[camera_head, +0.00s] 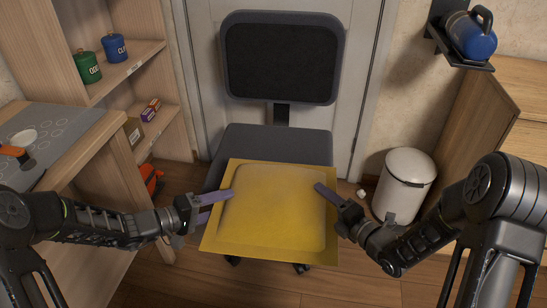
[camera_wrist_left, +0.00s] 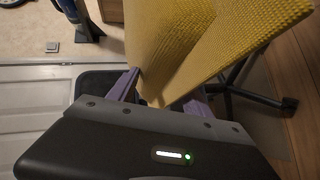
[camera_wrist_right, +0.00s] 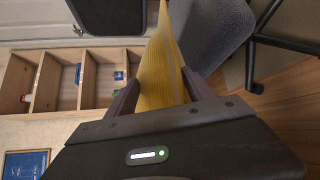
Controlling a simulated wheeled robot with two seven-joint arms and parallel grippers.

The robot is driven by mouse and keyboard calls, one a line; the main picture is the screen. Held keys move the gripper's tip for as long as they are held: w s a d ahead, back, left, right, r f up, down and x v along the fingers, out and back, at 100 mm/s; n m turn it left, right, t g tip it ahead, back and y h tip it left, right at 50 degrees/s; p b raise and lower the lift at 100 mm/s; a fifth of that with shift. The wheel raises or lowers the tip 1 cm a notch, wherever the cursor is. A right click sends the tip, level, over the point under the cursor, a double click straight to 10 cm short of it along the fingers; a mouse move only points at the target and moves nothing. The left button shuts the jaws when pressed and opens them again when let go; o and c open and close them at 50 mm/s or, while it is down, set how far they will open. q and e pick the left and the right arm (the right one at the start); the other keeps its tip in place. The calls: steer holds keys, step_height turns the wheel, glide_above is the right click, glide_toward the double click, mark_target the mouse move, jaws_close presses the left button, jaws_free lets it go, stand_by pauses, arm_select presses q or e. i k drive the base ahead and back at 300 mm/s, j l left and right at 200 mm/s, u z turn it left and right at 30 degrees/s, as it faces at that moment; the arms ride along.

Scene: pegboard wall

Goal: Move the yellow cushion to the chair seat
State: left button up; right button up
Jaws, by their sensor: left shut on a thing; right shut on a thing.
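The yellow cushion (camera_head: 272,215) is square with a flat border. My two grippers hold it from opposite sides, in front of and partly over the grey chair seat (camera_head: 275,143). My left gripper (camera_head: 222,199) is shut on its left edge, and my right gripper (camera_head: 325,192) on its right edge. The left wrist view shows the cushion (camera_wrist_left: 205,45) between purple fingers (camera_wrist_left: 165,95). The right wrist view shows its edge (camera_wrist_right: 160,70) between the fingers (camera_wrist_right: 160,92). The cushion hides the front of the seat. I cannot tell whether it touches the seat.
The chair's dark backrest (camera_head: 281,57) stands before a white door. A white bin (camera_head: 403,185) stands on the floor at right, near a wooden cabinet (camera_head: 490,110). A shelf (camera_head: 122,75) with canisters and a table (camera_head: 60,140) are at left. A blue kettle (camera_head: 470,36) sits on a wall shelf.

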mark_target(275, 160)
steer(key=i, duration=1)
